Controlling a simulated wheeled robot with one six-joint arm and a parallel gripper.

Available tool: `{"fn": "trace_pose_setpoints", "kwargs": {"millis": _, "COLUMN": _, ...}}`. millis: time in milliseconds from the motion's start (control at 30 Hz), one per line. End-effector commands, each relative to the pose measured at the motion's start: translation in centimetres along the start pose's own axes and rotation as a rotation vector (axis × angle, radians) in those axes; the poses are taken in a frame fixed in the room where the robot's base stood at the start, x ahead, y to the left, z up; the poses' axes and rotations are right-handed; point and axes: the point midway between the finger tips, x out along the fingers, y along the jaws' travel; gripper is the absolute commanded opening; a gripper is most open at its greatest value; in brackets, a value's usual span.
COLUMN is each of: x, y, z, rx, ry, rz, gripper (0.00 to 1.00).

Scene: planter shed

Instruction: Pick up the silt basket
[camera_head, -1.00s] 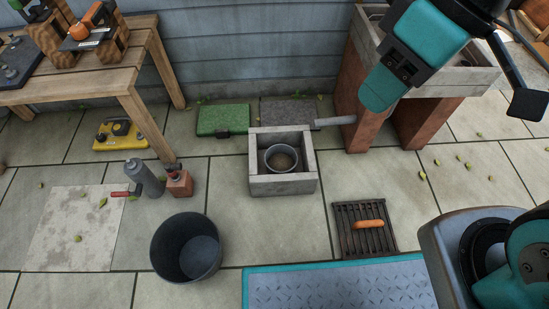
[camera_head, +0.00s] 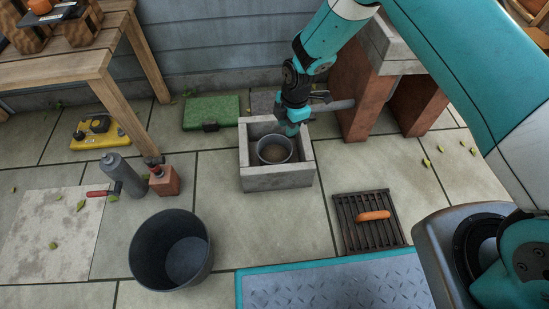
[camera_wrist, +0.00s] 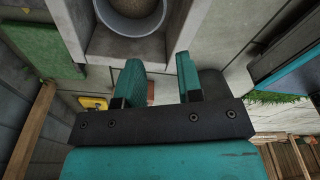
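The silt basket (camera_head: 276,153) is a round grey metal pot with brownish silt inside. It stands in the square concrete drain box (camera_head: 275,180), and its rim shows at the top of the wrist view (camera_wrist: 137,30). My gripper (camera_head: 291,128) is over the back right part of the box, close to the basket's rim. In the wrist view my gripper's two teal fingers (camera_wrist: 160,72) are spread apart with nothing between them. The basket lies beyond the fingertips, and no contact shows. The lower part of the basket is hidden by the box walls.
A slotted grate with an orange handle (camera_head: 370,219) lies right of the box. A dark bucket (camera_head: 150,258) stands front left. A pipe from the brick-legged trough (camera_head: 352,95) comes close to my gripper. Paving between is clear.

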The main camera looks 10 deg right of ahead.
Motion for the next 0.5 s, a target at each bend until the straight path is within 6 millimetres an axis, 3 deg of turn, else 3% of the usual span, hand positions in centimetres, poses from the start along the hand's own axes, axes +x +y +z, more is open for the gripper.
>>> {"fn": "trace_pose_setpoints", "kwargs": {"millis": 33, "x": 1.5, "y": -0.1, "z": 0.1, "rx": -0.002, "ry": 0.0, "rz": -0.003, "gripper": 0.34}}
{"fn": "trace_pose_setpoints", "kwargs": {"millis": 300, "x": 7.9, "y": -0.1, "z": 0.1, "rx": 0.0, "ry": 0.0, "rz": -0.003, "gripper": 0.34}}
{"fn": "trace_pose_setpoints", "kwargs": {"millis": 500, "x": 11.0, "y": -0.1, "z": 0.1, "rx": 0.001, "ry": 0.0, "rz": -0.002, "gripper": 0.34}}
